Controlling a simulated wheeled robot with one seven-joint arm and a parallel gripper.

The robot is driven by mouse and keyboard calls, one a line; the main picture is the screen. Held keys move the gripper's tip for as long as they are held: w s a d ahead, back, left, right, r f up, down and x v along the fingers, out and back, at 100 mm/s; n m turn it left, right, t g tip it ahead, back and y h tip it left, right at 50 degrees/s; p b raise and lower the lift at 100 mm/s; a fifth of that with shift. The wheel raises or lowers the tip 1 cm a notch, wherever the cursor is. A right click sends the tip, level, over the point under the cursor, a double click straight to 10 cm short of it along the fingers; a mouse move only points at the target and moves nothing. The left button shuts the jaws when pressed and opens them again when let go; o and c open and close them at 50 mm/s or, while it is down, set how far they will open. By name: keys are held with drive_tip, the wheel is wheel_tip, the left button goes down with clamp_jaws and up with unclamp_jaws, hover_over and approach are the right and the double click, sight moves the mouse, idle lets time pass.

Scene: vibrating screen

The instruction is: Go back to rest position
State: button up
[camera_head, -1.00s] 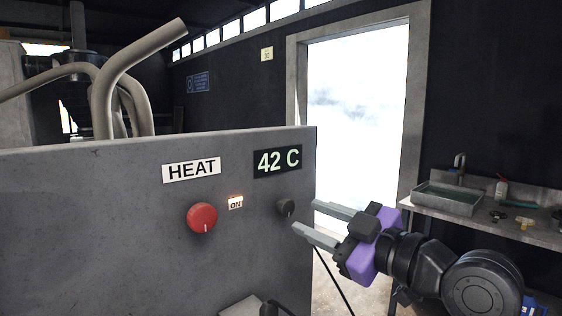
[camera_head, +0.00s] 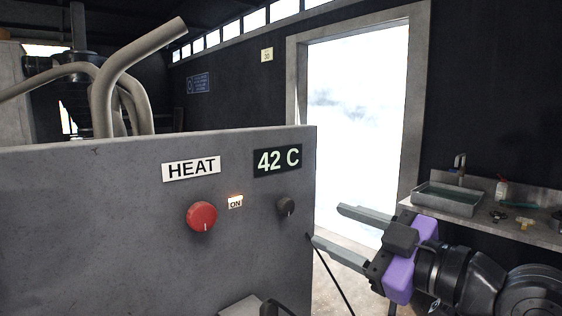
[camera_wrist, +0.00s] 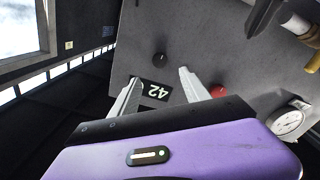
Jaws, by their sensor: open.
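My gripper (camera_head: 326,225) is open and empty, to the right of the grey control panel (camera_head: 110,230) in the head view. Its two grey fingers point left toward the panel and are apart from the black knob (camera_head: 286,206). A red knob (camera_head: 202,216) sits on the panel beside a lit ON switch (camera_head: 235,202). The display (camera_head: 278,161) reads 42 C, next to a HEAT label (camera_head: 191,169). In the wrist view, my gripper (camera_wrist: 157,74) has its fingers spread, with the black knob (camera_wrist: 159,59) and the display (camera_wrist: 156,90) seen between them.
A metal bench with a sink tray (camera_head: 447,198) and a bottle (camera_head: 501,189) stands at the right, behind my arm. A bright doorway (camera_head: 355,120) is at the back. A pressure gauge (camera_wrist: 287,122) shows in the wrist view. Clear floor shows between panel and bench.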

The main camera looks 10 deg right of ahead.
drive_tip(key=shift+s+d, duration=0.25)
drive_tip(key=shift+s, duration=0.15)
drive_tip(key=d+r+m+t+h, duration=0.3)
drive_tip(key=d+m+t+h, duration=0.1)
drive_tip(key=d+m+t, duration=0.3)
drive_tip(key=s+d+f+m+h, duration=0.2)
drive_tip(key=s+f+m+h, duration=0.2)
drive_tip(key=f, duration=0.3)
drive_tip(key=s+d+f+m+h, duration=0.1)
drive_tip(key=s+f+m+h, duration=0.35)
drive_tip(key=f, duration=0.25)
drive_tip(key=s+a+f+g, duration=0.2)
drive_tip(key=s+f, duration=0.5)
drive_tip(key=s, duration=0.3)
drive_tip(key=s+a+f+n+g+y, duration=0.1)
drive_tip(key=s+f+g, duration=0.1)
drive_tip(key=s+f, duration=0.5)
drive_tip(key=s+a+f+n+g+y+p, duration=0.1)
drive_tip(key=s+f, duration=0.6)
drive_tip(key=s, duration=0.7)
drive_tip(key=shift+a+g, duration=0.85)
drive_tip(key=shift+g, duration=0.25)
drive_tip(key=shift+y, duration=0.25)
